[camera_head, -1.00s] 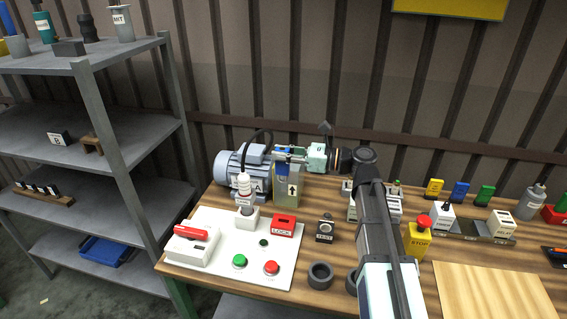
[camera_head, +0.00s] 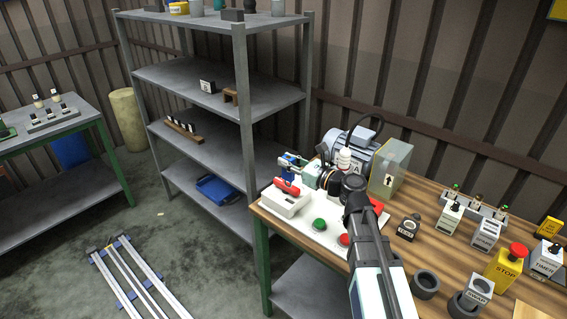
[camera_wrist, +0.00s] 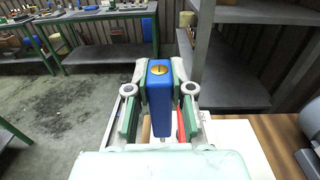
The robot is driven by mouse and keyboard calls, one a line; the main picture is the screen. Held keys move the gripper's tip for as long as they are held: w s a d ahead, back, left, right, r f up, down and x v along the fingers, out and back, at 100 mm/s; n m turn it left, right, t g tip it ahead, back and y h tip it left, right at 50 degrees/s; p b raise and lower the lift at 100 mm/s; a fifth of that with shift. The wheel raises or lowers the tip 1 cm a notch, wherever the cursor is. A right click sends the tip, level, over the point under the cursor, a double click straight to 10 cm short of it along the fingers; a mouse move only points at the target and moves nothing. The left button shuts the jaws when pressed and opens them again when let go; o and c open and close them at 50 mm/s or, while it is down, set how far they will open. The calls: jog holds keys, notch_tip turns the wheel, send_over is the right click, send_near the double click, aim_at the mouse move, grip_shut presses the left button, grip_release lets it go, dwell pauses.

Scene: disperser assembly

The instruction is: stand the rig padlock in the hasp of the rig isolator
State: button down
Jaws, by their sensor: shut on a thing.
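The rig padlock is a blue block with a brass disc on its end, seen in the wrist view (camera_wrist: 160,98) between the two green-padded fingers of my gripper (camera_wrist: 158,85). My gripper (camera_head: 292,166) is shut on it. In the head view they are above the rig isolator (camera_head: 284,205), a white box with a red handle at the panel's left end. The red handle (camera_wrist: 181,124) shows partly in the wrist view, right of the padlock. The hasp is not clearly visible, and I cannot tell whether the padlock touches the isolator.
The white panel (camera_head: 318,234) also carries a green button (camera_head: 319,224) and a red button, partly behind my arm. A grey motor (camera_head: 352,149) and a clear-sided box (camera_head: 391,170) stand behind. A grey shelf rack (camera_head: 243,110) rises close on the left.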

aim_at(290, 185)
jog(key=shift+w+d+t, duration=0.3)
jog(key=shift+w, duration=0.1)
jog(key=shift+f+b, duration=1.75)
jog(key=shift+f, duration=1.15)
jog(key=shift+f+b, duration=1.1)
jog(key=shift+f, duration=1.15)
jog(key=c, duration=0.9)
grip_release()
jog(key=shift+c, duration=0.2)
jog(key=shift+s+d, duration=0.1)
jog(key=v, duration=1.2)
jog(key=shift+r, duration=0.25)
